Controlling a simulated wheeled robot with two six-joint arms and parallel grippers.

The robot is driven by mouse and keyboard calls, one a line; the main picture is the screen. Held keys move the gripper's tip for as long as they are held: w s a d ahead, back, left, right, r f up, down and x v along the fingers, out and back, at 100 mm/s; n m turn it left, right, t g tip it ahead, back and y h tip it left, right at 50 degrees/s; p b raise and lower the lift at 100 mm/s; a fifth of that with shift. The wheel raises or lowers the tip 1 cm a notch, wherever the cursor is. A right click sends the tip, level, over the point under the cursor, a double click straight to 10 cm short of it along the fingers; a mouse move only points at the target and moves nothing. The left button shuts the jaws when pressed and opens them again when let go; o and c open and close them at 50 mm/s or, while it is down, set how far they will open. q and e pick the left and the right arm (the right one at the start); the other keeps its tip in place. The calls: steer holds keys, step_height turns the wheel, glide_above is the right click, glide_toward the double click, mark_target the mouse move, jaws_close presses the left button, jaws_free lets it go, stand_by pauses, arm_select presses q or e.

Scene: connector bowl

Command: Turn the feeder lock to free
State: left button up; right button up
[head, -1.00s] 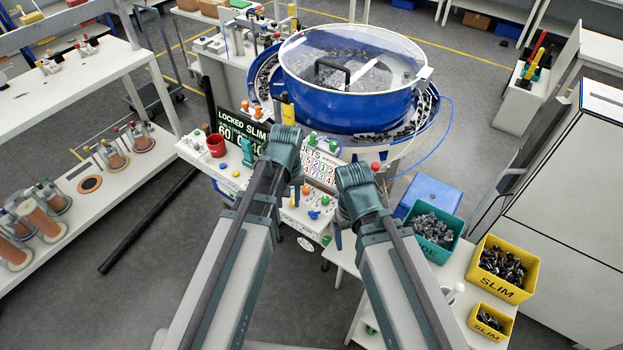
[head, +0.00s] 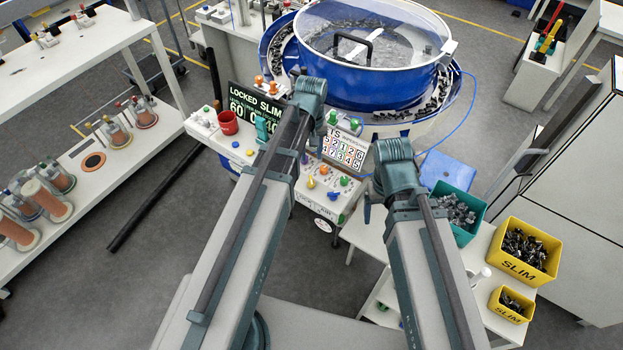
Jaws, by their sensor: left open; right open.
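The feeder is a large blue bowl (head: 375,80) with a clear lid, at the top. A dark display (head: 254,108) at its left reads LOCKED SLIM above some numbers. I cannot tell which control is the feeder lock. My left gripper (head: 309,94) is over the panel, right of the display, open, its fingers mostly hidden by its wrist. My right gripper (head: 378,190) is open, pointing down right of the panel. Nothing shows in either gripper.
A red cup (head: 228,122) and a teal part (head: 262,130) stand on the panel's left side. A teal bin (head: 463,238) and yellow SLIM bins (head: 545,270) stand on the right table. A shelf with spools (head: 110,190) is at left.

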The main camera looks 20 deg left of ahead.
mark_target(311, 180)
arm_select(q)
step_height(311, 180, down, 12)
steer(key=b, duration=1.1)
steer(key=shift+r, duration=0.15)
jaws_close()
